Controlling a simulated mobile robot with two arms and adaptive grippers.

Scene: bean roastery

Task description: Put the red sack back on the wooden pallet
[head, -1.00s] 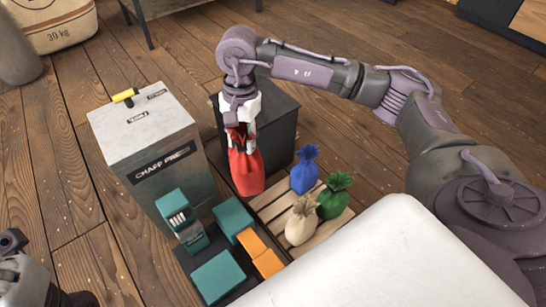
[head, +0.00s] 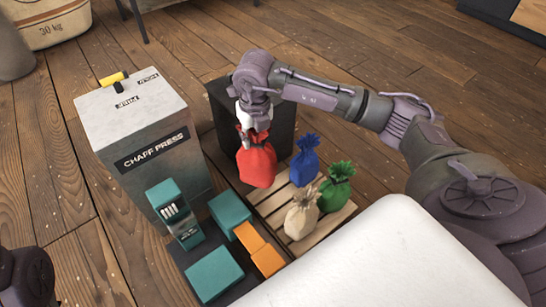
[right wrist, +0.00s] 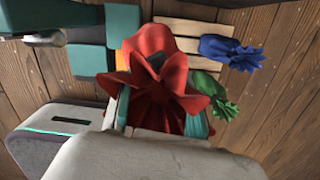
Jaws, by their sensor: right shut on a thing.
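The red sack (head: 257,166) hangs by its gathered neck from my right gripper (head: 252,134), which is shut on it. In the head view the sack's lower end overlaps the back left corner of the wooden pallet (head: 322,224); whether it touches the slats I cannot tell. In the right wrist view the red sack (right wrist: 163,92) fills the middle, its ruffled top between the fingers, with pallet slats (right wrist: 188,27) behind it. On the pallet stand a blue sack (head: 305,161), a green sack (head: 335,188) and a beige sack (head: 301,216). Only part of my left arm shows at lower left, without fingers.
A grey chaff press (head: 140,125) stands left of the pallet. A dark box (head: 285,120) stands behind the sack. Teal boxes (head: 214,273) and orange boxes (head: 248,236) sit beside the pallet's left side. A pale surface (head: 380,250) lies in front.

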